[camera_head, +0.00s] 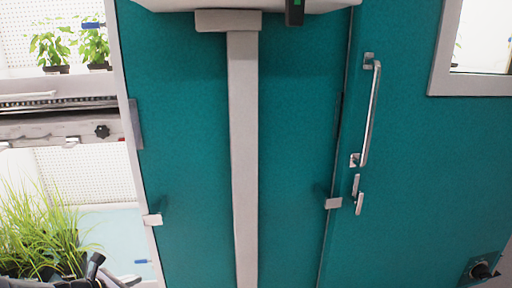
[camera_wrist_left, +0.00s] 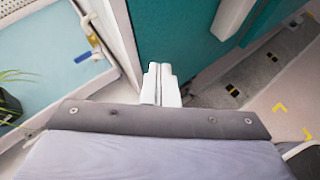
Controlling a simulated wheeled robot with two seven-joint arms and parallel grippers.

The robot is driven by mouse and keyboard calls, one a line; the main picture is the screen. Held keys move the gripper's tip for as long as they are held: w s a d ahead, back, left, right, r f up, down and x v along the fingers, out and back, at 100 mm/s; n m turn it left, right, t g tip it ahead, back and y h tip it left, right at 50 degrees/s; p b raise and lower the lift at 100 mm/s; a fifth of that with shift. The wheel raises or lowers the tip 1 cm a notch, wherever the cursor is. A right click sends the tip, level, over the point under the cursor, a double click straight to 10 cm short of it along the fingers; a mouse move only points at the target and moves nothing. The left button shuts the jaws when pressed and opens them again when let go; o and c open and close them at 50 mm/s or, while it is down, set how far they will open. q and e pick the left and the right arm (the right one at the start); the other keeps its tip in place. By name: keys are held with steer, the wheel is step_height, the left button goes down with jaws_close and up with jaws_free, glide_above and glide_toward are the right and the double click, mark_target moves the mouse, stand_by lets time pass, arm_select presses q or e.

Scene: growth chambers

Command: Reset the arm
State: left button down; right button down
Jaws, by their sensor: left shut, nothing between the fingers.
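My left gripper (camera_wrist_left: 160,82) shows in the left wrist view, with its two pale fingers together and nothing between them. It is in front of the chamber's frame, with the teal panel beyond it. In the head view, dark grey parts show at the bottom left edge, beside the grass, and look like part of my left arm; the fingers cannot be made out there. My right gripper is not in view.
Teal doors (camera_head: 300,150) with a metal handle (camera_head: 371,110) fill the middle. At left is an open chamber with potted leafy plants (camera_head: 48,50) above and tall grass (camera_head: 38,228) below. A dark fitting (camera_head: 483,270) sits at lower right. Floor (camera_wrist_left: 260,75) shows at right.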

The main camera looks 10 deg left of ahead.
arm_select(q)
steer(key=s+d+r+m+g+h, duration=0.2)
steer(key=s+d+r+m, duration=0.4)
steer(key=d+m, duration=0.2)
steer(key=s+d+r+m+g+h, duration=0.1)
steer(key=s+d+r+m+g, duration=0.1)
steer(key=s+d+r+m, duration=0.55)
steer(key=s+d+f+m+g+y, duration=0.1)
steer(key=s+d+f+m+y, duration=0.1)
steer(key=s+m, duration=0.4)
steer(key=s+d+f+m+y, duration=0.1)
steer(key=s+d+m, duration=0.1)
steer(key=s+m, duration=0.5)
step_height(320, 180, up, 21)
steer(key=p, duration=2.1)
steer(key=shift+s+m, duration=0.15)
steer(key=shift+m, duration=0.2)
steer(key=shift+s, duration=0.1)
